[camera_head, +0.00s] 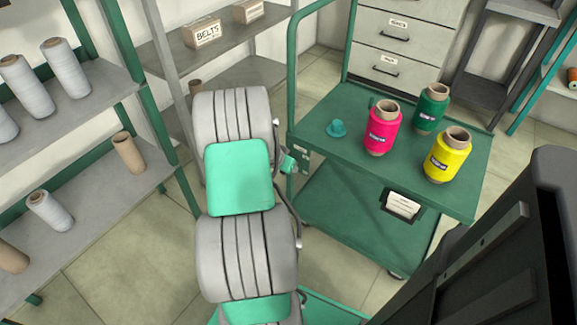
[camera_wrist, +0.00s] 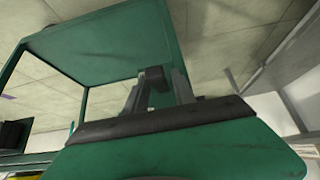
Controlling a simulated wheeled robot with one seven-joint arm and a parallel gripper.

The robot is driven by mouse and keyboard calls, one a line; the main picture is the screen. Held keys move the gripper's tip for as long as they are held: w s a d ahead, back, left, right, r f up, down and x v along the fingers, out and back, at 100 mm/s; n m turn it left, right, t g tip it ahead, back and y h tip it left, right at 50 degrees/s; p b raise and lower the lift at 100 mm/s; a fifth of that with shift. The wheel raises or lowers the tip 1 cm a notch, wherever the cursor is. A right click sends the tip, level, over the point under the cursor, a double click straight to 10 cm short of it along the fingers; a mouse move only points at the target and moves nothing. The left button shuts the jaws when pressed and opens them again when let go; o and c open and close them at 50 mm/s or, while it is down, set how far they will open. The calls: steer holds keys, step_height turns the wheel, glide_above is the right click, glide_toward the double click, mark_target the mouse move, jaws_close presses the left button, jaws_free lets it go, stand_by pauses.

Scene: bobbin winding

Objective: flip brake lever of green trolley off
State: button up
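The green trolley (camera_head: 345,95) stands right of my arm in the head view. Its handle rail rises at its left side, and its lower shelf (camera_head: 345,225) shows below. In the wrist view, green trolley framework (camera_wrist: 95,45) fills the upper left. My gripper (camera_wrist: 157,85) shows there with two grey fingers apart. A small dark block (camera_wrist: 154,73) is at the fingertips; I cannot tell whether it is the brake lever or whether the fingers touch it. No brake lever can be made out clearly in the head view, where my arm hides the gripper.
A shelf with pale bobbins (camera_head: 66,68) is at left. A drawer cabinet (camera_head: 405,45) stands behind the trolley.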

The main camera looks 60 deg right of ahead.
steer(key=shift+o, duration=0.9)
steer(key=p+v, duration=0.2)
steer(key=v, duration=0.5)
steer(key=shift+a+r, duration=0.2)
steer(key=shift+r, duration=0.15)
steer(key=shift+w+r, duration=0.1)
steer(key=shift+w, duration=0.05)
